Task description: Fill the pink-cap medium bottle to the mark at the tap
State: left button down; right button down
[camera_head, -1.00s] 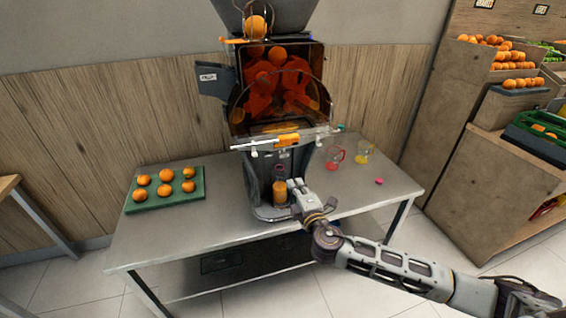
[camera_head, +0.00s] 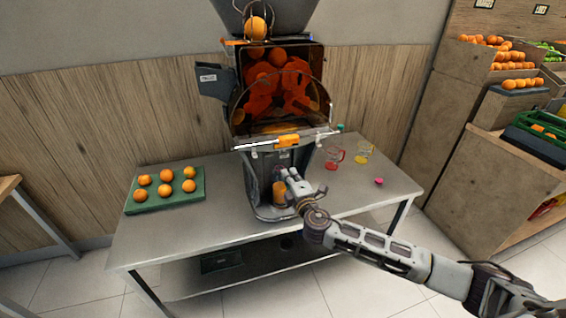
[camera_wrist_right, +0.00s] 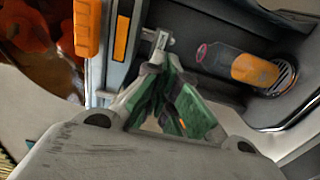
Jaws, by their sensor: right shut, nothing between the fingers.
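The bottle (camera_head: 279,190) stands in the juicer's bay under the tap area, with orange juice in its lower part and a clear, empty top. It also shows in the right wrist view (camera_wrist_right: 245,68), uncapped and standing on a round grate; no fill mark can be made out. The pink cap (camera_head: 379,181) lies on the table at the right. My right gripper (camera_head: 289,175) is shut and empty, in front of the juicer (camera_head: 262,160). In the right wrist view its fingertips (camera_wrist_right: 157,72) are close to a small metal tap lever (camera_wrist_right: 156,40); I cannot tell whether they touch. My left gripper is out of view.
A green tray (camera_head: 165,197) with several oranges is at the table's left. The table (camera_head: 225,230) is clear in front. Produce shelves stand far right.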

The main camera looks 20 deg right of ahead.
aim_at(281, 158)
jog(key=shift+w+a+p, duration=0.2)
jog(key=shift+w+p, duration=0.2)
jog(key=shift+w, duration=3.6)
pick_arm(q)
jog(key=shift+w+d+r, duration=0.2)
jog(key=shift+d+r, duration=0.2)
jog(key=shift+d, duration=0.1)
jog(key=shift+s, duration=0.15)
